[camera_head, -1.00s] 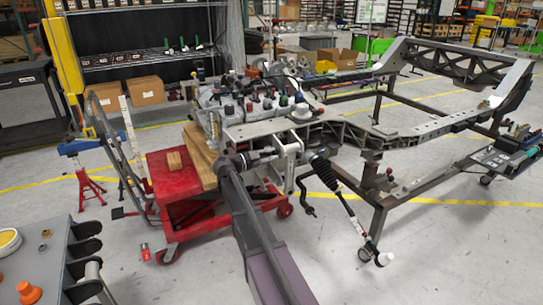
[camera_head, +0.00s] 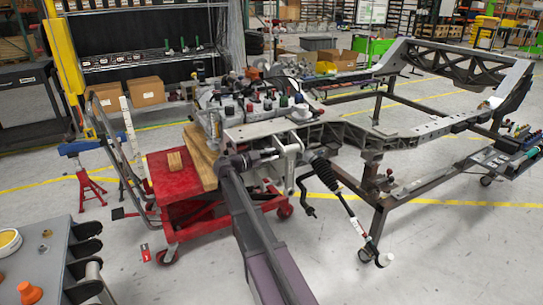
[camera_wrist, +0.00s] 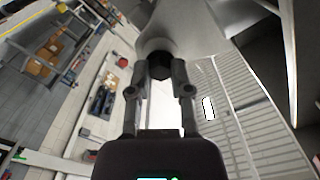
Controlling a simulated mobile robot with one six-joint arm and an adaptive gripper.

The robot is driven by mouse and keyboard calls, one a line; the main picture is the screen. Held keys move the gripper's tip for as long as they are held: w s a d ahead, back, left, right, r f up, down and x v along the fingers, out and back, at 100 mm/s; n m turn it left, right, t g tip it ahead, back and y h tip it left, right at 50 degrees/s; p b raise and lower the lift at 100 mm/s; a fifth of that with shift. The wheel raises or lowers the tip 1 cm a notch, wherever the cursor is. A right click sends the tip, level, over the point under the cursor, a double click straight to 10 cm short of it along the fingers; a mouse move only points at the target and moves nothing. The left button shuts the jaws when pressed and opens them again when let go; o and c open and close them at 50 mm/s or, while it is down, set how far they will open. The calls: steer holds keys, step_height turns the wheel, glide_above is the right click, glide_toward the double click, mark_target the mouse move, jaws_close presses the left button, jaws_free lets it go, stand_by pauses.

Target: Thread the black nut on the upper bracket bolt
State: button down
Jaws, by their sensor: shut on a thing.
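In the wrist view my gripper (camera_wrist: 159,82) has its two fingers shut on the black nut (camera_wrist: 159,66). The nut sits at the fingertips, in front of a pale round bracket face (camera_wrist: 160,44). I cannot tell whether nut and bolt touch; the bolt itself is hidden behind the nut. In the head view my arm reaches up from the bottom to the bracket (camera_head: 291,150) at the near end of the chassis frame (camera_head: 350,132). My gripper (camera_head: 262,157) is beside that bracket there, and the nut is too small to make out.
A red lift cart (camera_head: 168,188) with wooden blocks (camera_head: 201,150) stands left of the bracket. A rod with a black boot (camera_head: 327,175) hangs right of it. Many small parts crowd the frame's top. A grey bench (camera_head: 40,270) is at the lower left.

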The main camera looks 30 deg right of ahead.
steer(key=shift+w+d+r+n, duration=0.1)
steer(key=shift+w+r+n, duration=0.05)
steer(key=shift+w+n, duration=0.3)
steer(key=shift+s, duration=0.15)
steer(key=shift+c, duration=2.3)
jaws_free()
steer(key=shift+s, duration=0.1)
steer(key=shift+s, duration=0.15)
steer(key=shift+s+a, duration=0.1)
steer(key=shift+a, duration=1)
steer(key=shift+n, duration=0.25)
steer(key=shift+n, duration=3.2)
